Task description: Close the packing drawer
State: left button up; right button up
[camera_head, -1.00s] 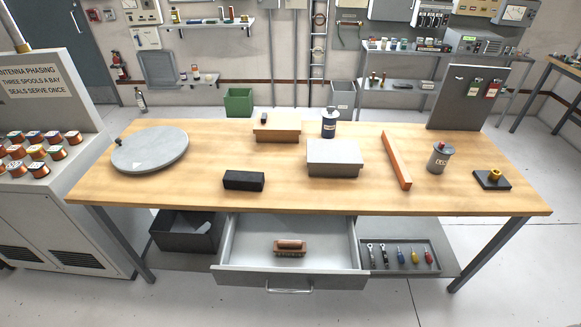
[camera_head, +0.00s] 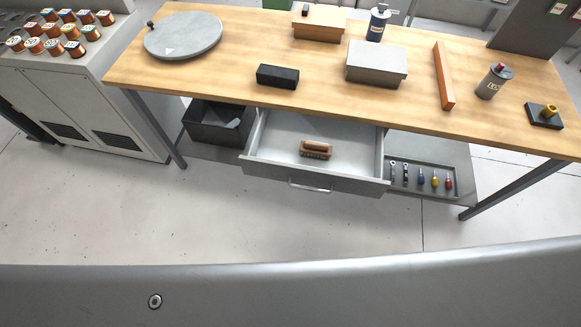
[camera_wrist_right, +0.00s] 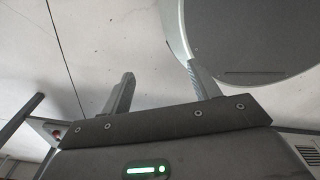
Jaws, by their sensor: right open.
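The packing drawer (camera_head: 262,173) hangs open under the front of the wooden workbench in the head view. Its front panel has a pale bar handle (camera_head: 309,187). A brush with a brown back (camera_head: 316,149) lies inside the drawer. My right gripper (camera_wrist_right: 160,82) shows only in the right wrist view. Its two fingers stand apart with nothing between them, over pale floor, and the drawer is not in that view. My left gripper is in neither current view.
The workbench (camera_head: 225,83) carries a round grey turntable (camera_head: 183,35), a black block (camera_head: 278,76), a grey box (camera_head: 376,63) and an orange bar (camera_head: 443,76). A dark bin (camera_head: 219,125) and a tool tray (camera_head: 422,179) flank the drawer below. The floor before the drawer is clear.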

aim_at(355, 166)
jog(key=z, duration=2.1)
jog(key=k, duration=0.9)
jog(key=u, duration=1.5)
jog(key=i, duration=0.5)
